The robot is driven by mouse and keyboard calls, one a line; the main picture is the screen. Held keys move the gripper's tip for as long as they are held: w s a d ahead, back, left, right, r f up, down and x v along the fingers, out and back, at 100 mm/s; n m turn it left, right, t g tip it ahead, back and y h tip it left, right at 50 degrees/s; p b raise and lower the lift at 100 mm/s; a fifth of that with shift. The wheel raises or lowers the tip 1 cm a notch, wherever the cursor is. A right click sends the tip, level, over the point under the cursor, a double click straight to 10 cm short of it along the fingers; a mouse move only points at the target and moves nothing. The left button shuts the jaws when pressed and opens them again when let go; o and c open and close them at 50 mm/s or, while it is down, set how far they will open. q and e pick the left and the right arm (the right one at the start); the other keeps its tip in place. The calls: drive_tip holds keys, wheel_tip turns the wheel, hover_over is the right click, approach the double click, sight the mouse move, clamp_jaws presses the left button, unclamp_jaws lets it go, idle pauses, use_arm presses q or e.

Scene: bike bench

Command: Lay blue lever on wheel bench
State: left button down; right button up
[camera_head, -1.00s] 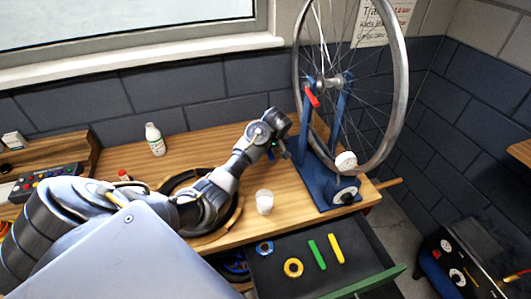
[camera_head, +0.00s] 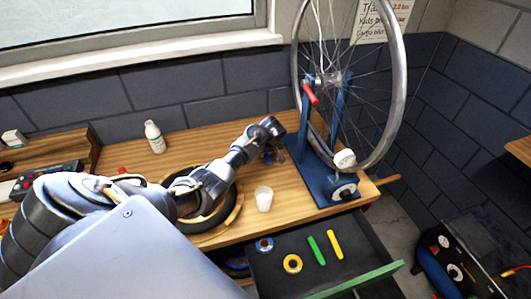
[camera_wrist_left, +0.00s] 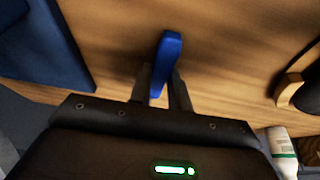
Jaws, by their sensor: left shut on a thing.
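The blue lever (camera_wrist_left: 168,55) is held between the fingers of my left gripper (camera_wrist_left: 160,90) in the left wrist view, over the wooden bench top. I cannot tell whether the lever touches the wood. In the head view my left gripper (camera_head: 272,156) is above the wheel bench (camera_head: 240,158), just left of the blue truing stand. The lever is barely visible there. My right gripper is not in view.
The blue truing stand (camera_head: 322,185) holds a wheel (camera_head: 398,90) and a red lever (camera_head: 310,94). An open drawer (camera_head: 300,275) holds green and yellow levers and tape rolls.

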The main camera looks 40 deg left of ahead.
use_arm(q)
drive_tip(key=shift+f, duration=0.1)
drive_tip(key=shift+s+d+f, duration=0.15)
drive_tip(key=shift+s+f, duration=0.15)
drive_tip(key=shift+f, duration=0.2)
drive_tip(key=c, duration=1.6)
unclamp_jaws()
drive_tip(key=shift+o, duration=1.4)
drive_tip(key=shift+d+f+b, duration=0.1)
drive_tip(key=shift+f+b, duration=0.1)
drive_tip(key=shift+b, duration=0.1)
drive_tip(key=shift+r, duration=0.75)
drive_tip(key=v, duration=1.2)
drive_tip(key=shift+w+a, duration=0.25)
drive_tip(key=shift+w, duration=0.1)
